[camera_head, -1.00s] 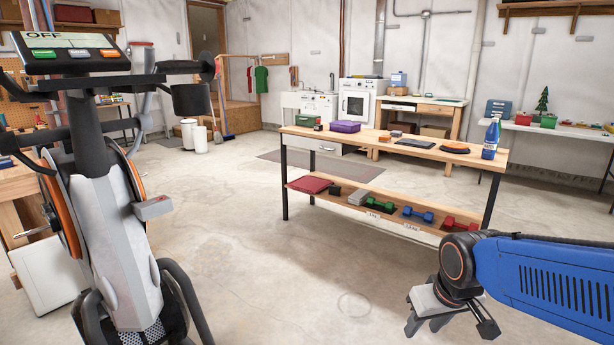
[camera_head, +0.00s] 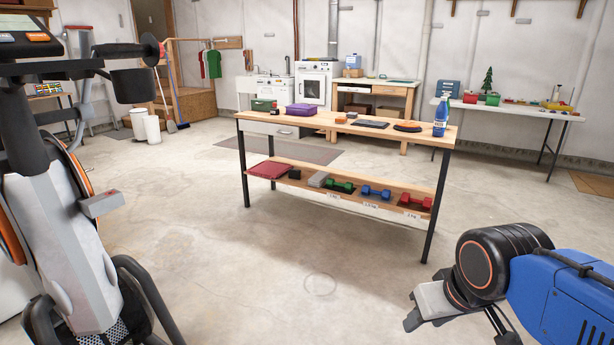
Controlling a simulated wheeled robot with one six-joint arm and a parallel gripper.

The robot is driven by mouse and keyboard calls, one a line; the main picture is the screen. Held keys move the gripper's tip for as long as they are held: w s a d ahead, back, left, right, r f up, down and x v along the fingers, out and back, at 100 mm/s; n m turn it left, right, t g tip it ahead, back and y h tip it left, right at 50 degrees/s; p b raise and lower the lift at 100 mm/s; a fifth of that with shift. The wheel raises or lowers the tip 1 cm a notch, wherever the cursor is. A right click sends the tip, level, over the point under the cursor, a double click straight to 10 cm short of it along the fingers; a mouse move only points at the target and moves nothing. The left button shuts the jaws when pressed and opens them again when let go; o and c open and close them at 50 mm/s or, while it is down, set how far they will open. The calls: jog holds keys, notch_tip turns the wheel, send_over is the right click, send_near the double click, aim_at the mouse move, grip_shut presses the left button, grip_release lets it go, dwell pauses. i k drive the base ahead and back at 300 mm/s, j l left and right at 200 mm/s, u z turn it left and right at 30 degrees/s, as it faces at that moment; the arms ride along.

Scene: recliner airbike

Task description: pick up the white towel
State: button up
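I cannot make out a white towel for certain in this view. A small pale grey-white item (camera_head: 318,180) lies on the lower shelf of the wooden workbench (camera_head: 345,133); it is too small to tell whether it is cloth. A folded dark red item (camera_head: 268,170) lies at the left end of that shelf. My gripper (camera_head: 420,318) is at the lower right, in front of the bench and well apart from it. Its fingers point down toward the bottom edge and are partly hidden, so its opening is unclear.
An exercise bike (camera_head: 60,220) stands close at the left. Dumbbells (camera_head: 376,193) share the lower shelf. A blue bottle (camera_head: 440,115) and a purple box (camera_head: 301,110) stand on the bench top. The concrete floor (camera_head: 240,260) between bike and bench is clear.

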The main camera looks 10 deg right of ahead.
aim_at(320, 178)
jog(key=i+l+z, duration=0.3)
jog(key=i, duration=0.25)
jog(key=i+z, duration=0.35)
jog(key=i, duration=0.15)
jog(key=i+l+u, duration=0.2)
jog(key=i, duration=0.3)
jog(key=i+l+u, duration=0.2)
jog(key=i, duration=0.25)
jog(key=i+l+u, duration=0.1)
jog(key=i+u, duration=0.15)
jog(key=u, duration=0.15)
jog(key=i+l+u, duration=0.15)
jog(key=u, duration=0.25)
jog(key=i+l+u, duration=0.2)
jog(key=u, duration=0.2)
jog(key=i+l+u, duration=0.15)
jog(key=l+u, duration=0.25)
jog(key=i+l+u, duration=0.1)
jog(key=l, duration=0.3)
jog(key=l+u, duration=0.15)
jog(key=l, duration=0.3)
jog(key=i, duration=0.05)
